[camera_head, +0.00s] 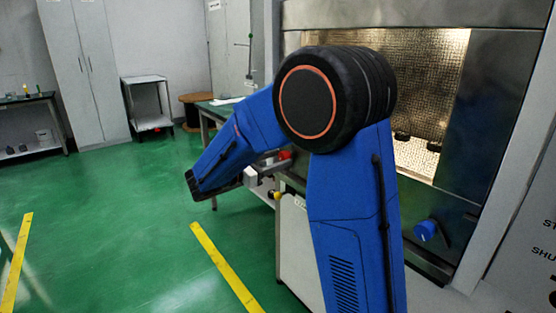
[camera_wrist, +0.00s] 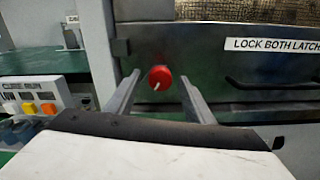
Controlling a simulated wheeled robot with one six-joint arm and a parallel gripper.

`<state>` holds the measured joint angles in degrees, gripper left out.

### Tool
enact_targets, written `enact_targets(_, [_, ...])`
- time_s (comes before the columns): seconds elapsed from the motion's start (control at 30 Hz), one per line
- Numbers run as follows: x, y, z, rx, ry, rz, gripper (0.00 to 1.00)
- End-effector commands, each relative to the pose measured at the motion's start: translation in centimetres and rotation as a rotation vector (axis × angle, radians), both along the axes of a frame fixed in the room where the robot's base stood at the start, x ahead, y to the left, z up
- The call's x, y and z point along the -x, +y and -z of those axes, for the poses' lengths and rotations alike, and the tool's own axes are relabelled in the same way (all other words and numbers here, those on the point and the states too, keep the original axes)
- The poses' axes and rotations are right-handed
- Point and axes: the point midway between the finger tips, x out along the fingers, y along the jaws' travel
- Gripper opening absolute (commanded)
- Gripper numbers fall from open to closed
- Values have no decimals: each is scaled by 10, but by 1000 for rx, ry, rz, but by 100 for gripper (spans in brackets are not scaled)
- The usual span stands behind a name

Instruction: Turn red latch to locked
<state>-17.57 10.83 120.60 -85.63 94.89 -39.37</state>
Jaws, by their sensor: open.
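The red latch (camera_wrist: 160,77) is a round knob on the dark metal door frame in the wrist view. A short white mark on it points down and to the left. My gripper (camera_wrist: 160,82) is open, with one finger left of the latch and one right of it. A gap shows on both sides, and I cannot tell how far the fingertips are from the panel. In the head view my blue arm hides most of this area. A small red patch (camera_head: 285,154) shows beside the arm, possibly the latch.
A label (camera_wrist: 272,44) reads "LOCK BOTH LATCH", cut off at the edge. A dark handle (camera_wrist: 270,84) lies right of the latch. A box with coloured buttons (camera_wrist: 38,100) stands at left. A blue knob (camera_head: 426,230) is on the door's right. Green floor at left is open.

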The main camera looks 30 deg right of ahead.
Motion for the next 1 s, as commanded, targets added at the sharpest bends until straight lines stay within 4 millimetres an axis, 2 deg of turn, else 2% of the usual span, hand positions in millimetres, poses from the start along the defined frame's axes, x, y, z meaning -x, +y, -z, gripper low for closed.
enact_targets(0.37, [-1, -6, 0, 1, 0, -1, 48])
enact_targets(0.4, [-1, -6, 0, 1, 0, -1, 46])
enact_targets(0.57, [-1, -6, 0, 1, 0, -1, 8])
enact_targets(1.0, [-1, -5, 0, -14, -71, 0, 7])
